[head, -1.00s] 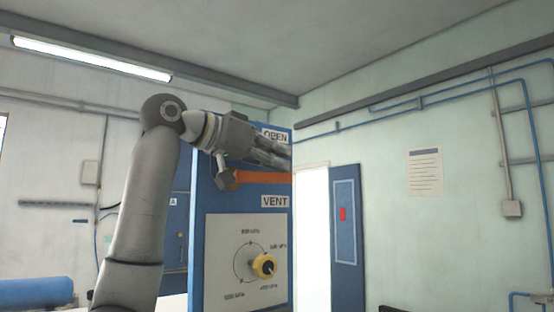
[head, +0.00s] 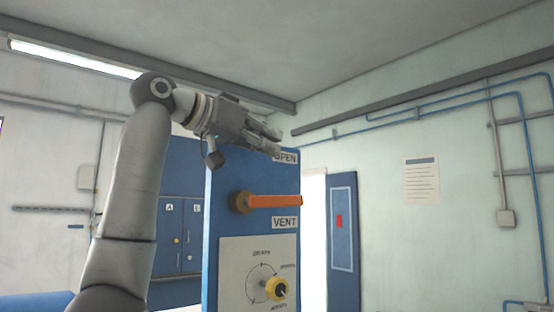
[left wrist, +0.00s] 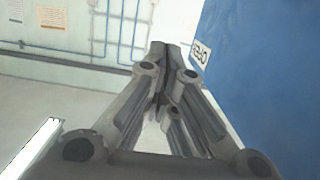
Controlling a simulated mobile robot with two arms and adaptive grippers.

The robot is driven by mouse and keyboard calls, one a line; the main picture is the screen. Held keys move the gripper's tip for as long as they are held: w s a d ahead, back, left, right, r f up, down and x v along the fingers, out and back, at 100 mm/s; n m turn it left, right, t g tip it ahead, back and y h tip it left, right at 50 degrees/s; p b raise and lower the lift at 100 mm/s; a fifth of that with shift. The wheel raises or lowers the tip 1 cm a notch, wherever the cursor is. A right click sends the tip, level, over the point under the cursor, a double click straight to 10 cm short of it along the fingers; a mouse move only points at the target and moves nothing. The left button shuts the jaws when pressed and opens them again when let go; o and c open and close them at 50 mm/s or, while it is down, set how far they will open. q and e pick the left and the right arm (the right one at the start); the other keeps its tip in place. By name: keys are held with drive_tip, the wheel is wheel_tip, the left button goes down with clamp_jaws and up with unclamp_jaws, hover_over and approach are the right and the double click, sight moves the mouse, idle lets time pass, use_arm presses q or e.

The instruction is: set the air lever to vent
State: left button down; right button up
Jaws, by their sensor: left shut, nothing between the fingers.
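The air lever (head: 274,201) is an orange bar on a brown round pivot, on the blue panel (head: 225,180). It points right, about horizontal, between the OPEN label (head: 286,158) above and the VENT label (head: 285,223) below. My left gripper (head: 280,142) is shut and empty. In the head view it appears above the lever, with a visible gap, its tips over the top of the OPEN label. In the left wrist view its fingers (left wrist: 160,50) meet at the tips, beside the OPEN label (left wrist: 200,53); the lever is not visible there. My right gripper is not in view.
A dial with a yellow knob (head: 276,289) sits below the lever on the same panel. Blue cabinets (head: 180,225) stand behind at the left. A blue door (head: 342,220) and a wall notice (head: 421,180) are at the right.

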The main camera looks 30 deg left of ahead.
use_arm(q)
drive_tip(key=s+r, duration=0.3)
drive_tip(key=shift+a+r, duration=0.25)
drive_tip(key=shift+a, duration=0.15)
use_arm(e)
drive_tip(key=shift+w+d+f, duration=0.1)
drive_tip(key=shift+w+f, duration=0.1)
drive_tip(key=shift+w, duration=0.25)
use_arm(q)
drive_tip(key=shift+w+d, duration=0.15)
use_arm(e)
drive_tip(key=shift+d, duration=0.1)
